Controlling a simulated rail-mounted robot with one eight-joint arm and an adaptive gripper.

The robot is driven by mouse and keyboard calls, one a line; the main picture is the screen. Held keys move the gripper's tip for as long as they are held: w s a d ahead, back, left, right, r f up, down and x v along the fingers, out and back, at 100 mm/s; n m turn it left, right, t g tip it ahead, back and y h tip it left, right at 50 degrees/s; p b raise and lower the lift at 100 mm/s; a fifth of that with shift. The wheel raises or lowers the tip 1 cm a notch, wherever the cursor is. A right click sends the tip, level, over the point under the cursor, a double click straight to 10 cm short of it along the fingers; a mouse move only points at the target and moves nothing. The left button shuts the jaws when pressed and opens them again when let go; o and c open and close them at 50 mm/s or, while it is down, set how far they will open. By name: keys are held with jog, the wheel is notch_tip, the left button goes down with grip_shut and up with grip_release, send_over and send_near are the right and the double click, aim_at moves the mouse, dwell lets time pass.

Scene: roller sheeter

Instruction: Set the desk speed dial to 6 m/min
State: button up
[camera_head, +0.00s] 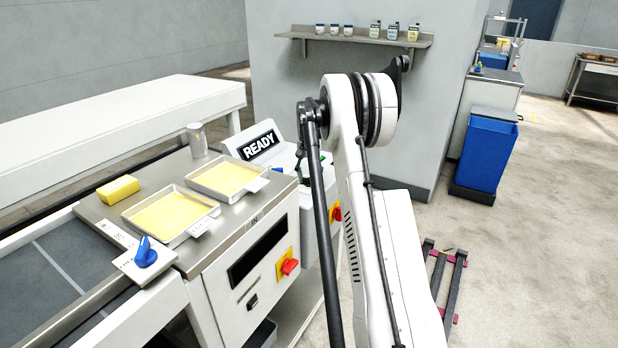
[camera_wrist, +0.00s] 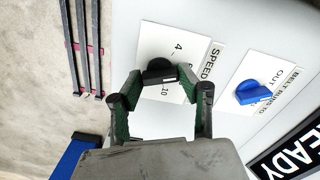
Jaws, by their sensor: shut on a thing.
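The black speed dial (camera_wrist: 158,70) sits on a white plate (camera_wrist: 186,50) marked SPEED in the wrist view. The numbers 4 and 10 are readable on the plate; other marks are hidden or too small. My gripper (camera_wrist: 160,76) is shut on the dial, with a green-padded finger on each side of it. I cannot tell which value the dial points to. In the head view my arm hides most of the control desk (camera_head: 284,157) and the dial.
A blue knob (camera_wrist: 252,92) on a plate marked BELT RUNS TO OUT sits beside the speed plate. The READY display (camera_head: 258,145) stands close by. Two trays with yellow sheets (camera_head: 226,178) (camera_head: 170,214) and a red stop button (camera_head: 289,266) are on the machine.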

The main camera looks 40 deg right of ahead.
aim_at(309, 178)
jog(key=o, duration=1.2)
jog(key=shift+c, duration=0.2)
notch_tip(309, 178, up, 12)
dwell(0.3)
jog(key=shift+a+r, duration=0.1)
